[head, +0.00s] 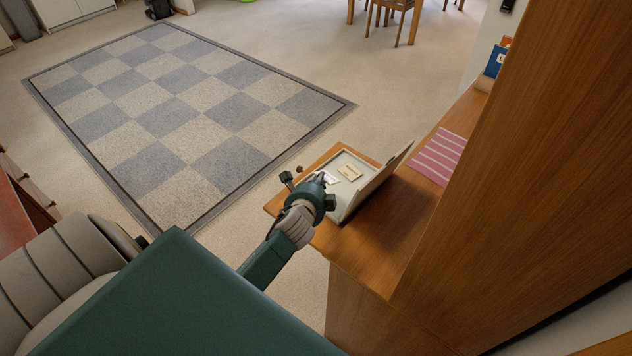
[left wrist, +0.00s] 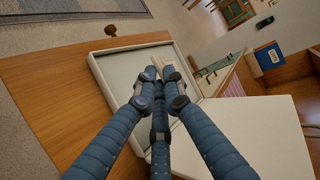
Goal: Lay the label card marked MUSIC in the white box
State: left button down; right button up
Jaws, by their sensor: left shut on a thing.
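The white box (head: 343,211) lies open on the wooden top, its lid (head: 377,185) tilted up on the right. In the left wrist view, the box rim (left wrist: 101,65) is beyond and around the fingers. My left gripper (head: 319,181) is over the box's near left part. Its fingers, close together in the left wrist view (left wrist: 158,85), are shut on a small pale card (head: 329,177), mostly hidden by them. I cannot read any lettering on it. A beige piece (head: 350,172) lies inside the box, apart from the gripper. My right gripper is out of view.
The wooden top (head: 390,225) runs along a tall wooden panel (head: 530,150) on the right. A pink striped cloth (head: 441,157) lies behind the lid, and a blue book-like thing (head: 495,62) stands farther back. Open floor with a checked rug (head: 190,110) lies left.

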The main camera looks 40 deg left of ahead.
pick_arm(q)
jog(key=shift+w+f+b, duration=0.2)
jog(key=shift+f+b, duration=0.15)
jog(key=shift+f, duration=0.15)
jog(key=shift+w+f+b, duration=0.2)
jog(key=shift+f+b, duration=0.1)
jog(key=shift+f, duration=0.2)
jog(key=shift+w+d+f+b, duration=0.1)
jog(key=shift+w+f+b, duration=0.1)
jog(key=shift+f+b, duration=0.5)
jog(key=shift+w+f+b, duration=0.2)
jog(key=shift+f+b, duration=0.3)
jog(key=shift+f, duration=0.3)
jog(key=shift+w+d+f+b, duration=0.1)
jog(key=shift+w+f+b, duration=0.1)
jog(key=shift+f+b, duration=0.5)
jog(key=c, duration=1.8)
grip_release()
jog(key=shift+s, duration=0.1)
jog(key=v, duration=1.1)
jog(key=shift+s+d+r, duration=0.15)
jog(key=shift+s+r, duration=0.05)
jog(key=shift+s, duration=0.15)
